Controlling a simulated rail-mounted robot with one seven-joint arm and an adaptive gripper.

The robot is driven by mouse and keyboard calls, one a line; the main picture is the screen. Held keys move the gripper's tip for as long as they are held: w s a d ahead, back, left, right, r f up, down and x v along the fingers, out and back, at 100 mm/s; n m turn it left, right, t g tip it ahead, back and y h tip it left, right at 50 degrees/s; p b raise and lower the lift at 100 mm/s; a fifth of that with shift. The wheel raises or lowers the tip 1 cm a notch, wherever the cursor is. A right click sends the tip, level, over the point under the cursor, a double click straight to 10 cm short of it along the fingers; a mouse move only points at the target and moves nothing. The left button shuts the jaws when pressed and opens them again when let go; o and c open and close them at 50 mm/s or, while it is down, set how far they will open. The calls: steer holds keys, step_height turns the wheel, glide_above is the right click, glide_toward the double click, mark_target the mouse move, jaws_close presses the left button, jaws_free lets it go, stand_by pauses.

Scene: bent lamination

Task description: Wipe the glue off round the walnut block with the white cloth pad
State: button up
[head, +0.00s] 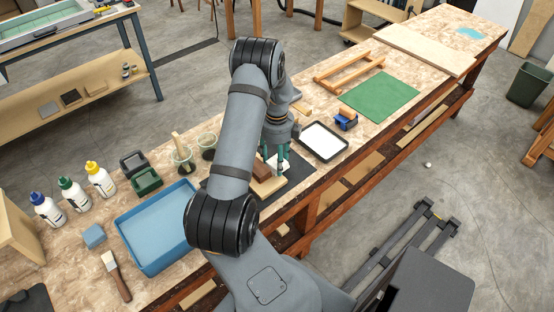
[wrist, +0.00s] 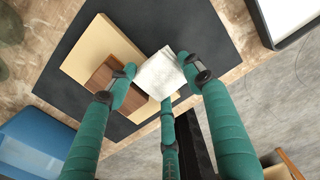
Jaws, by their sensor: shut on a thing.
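My gripper (head: 277,158) is shut on the white cloth pad (wrist: 158,72), with its green fingers around it in the wrist view. The pad also shows at the fingertips in the head view (head: 284,166). The walnut block (wrist: 116,76) is a dark brown piece on a pale wooden board (wrist: 92,53). The pad is at the block's right side in the wrist view, over the board's edge; I cannot tell whether they touch. One finger partly covers the block. In the head view the block (head: 262,171) is partly behind my arm. No glue can be made out.
The board lies on a black mat (wrist: 75,50). A black-rimmed tray (head: 343,144) lies close to the right, with a blue-and-orange tool (head: 346,119) beyond. A blue tray (head: 128,225), glue bottles (head: 98,178) and cups (head: 183,157) stand to the left. The bench's front edge is close.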

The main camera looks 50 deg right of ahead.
steer(key=shift+f, duration=0.15)
steer(key=shift+w, duration=0.1)
steer(key=shift+w+d+b, duration=0.2)
steer(key=shift+w+b, duration=0.15)
steer(key=shift+w, duration=0.4)
steer(key=shift+w+d+b, duration=0.15)
steer(key=shift+w+b, duration=0.15)
steer(key=shift+w, duration=0.3)
steer(key=shift+w+d, duration=0.2)
steer(key=shift+w, duration=0.75)
steer(key=shift+s+b, duration=0.1)
steer(key=shift+b, duration=0.25)
steer(key=shift+s+a+b, duration=0.15)
steer(key=shift+s+b, duration=0.2)
steer(key=shift+s, duration=0.25)
steer(key=shift+s+a+b, duration=0.15)
steer(key=shift+s+b, duration=0.2)
steer(key=shift+s, duration=0.25)
steer(key=shift+s+a+b, duration=0.15)
steer(key=shift+s+b, duration=0.1)
steer(key=shift+s, duration=0.35)
steer(key=shift+s+a+b, duration=0.15)
steer(key=shift+s+b, duration=0.1)
steer(key=shift+s, duration=0.3)
